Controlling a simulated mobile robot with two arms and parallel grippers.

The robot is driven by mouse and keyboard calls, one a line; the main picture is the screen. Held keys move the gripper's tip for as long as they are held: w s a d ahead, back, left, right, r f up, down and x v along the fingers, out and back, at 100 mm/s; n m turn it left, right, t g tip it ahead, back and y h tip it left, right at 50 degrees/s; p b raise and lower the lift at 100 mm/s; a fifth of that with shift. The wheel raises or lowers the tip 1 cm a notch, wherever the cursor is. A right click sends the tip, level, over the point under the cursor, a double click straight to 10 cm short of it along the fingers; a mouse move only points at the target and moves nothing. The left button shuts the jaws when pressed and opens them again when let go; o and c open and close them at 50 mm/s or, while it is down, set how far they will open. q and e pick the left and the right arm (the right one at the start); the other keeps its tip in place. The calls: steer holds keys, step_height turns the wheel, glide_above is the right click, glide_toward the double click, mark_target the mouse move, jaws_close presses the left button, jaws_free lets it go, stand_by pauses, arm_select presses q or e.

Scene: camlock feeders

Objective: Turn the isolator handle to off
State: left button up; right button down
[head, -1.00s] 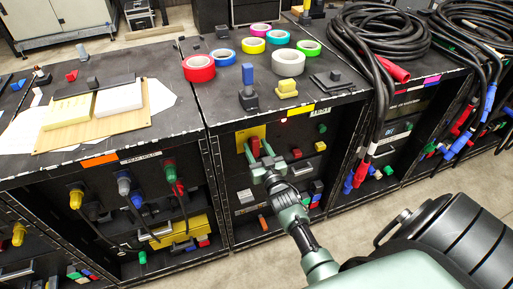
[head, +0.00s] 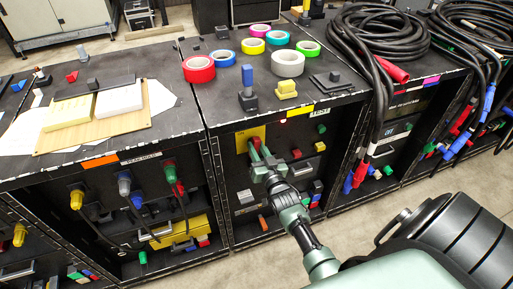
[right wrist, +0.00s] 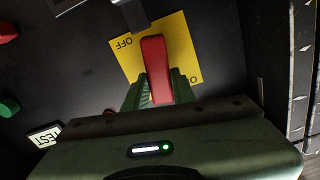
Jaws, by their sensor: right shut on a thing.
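The isolator handle is a red lever (right wrist: 154,66) on a yellow plate (right wrist: 184,32) in the right wrist view. An "OFF" mark (right wrist: 124,43) shows upside down at the plate's upper left; another mark at its lower right is partly hidden. My right gripper (right wrist: 160,88) is shut on the lever, one green finger on each side. In the head view the yellow plate (head: 242,139) is on the front of the middle cabinet, and my right gripper (head: 260,153) covers most of the lever. My left gripper is not in view.
Colored plugs and sockets sit on the cabinet fronts, including a red knob (head: 296,153) right of the lever. Tape rolls (head: 199,68) lie on the cabinet top (head: 215,105). Thick black cables (head: 372,100) hang at the right.

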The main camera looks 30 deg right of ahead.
steer(key=m, duration=0.3)
steer(key=shift+d+m, duration=0.2)
steer(key=shift+m, duration=0.2)
steer(key=m, duration=0.3)
steer(key=shift+s+d+f+m, duration=0.1)
steer(key=shift+d+f+m, duration=0.05)
steer(key=shift+f+m, duration=0.15)
steer(key=m+b, duration=0.1)
steer(key=m, duration=0.2)
steer(key=shift+d+f+m, duration=0.1)
steer(key=shift+f+m, duration=0.05)
steer(key=shift+m, duration=0.15)
steer(key=shift+f+m+b, duration=0.15)
steer(key=shift+m+b, duration=0.25)
steer(key=shift+m, duration=0.75)
steer(key=shift+f+m+b, duration=0.1)
steer(key=shift+m+b, duration=0.3)
steer(key=shift+m, duration=0.75)
steer(key=c, duration=1.2)
jaws_free()
steer(key=shift+o, duration=0.2)
steer(key=shift+s, duration=0.1)
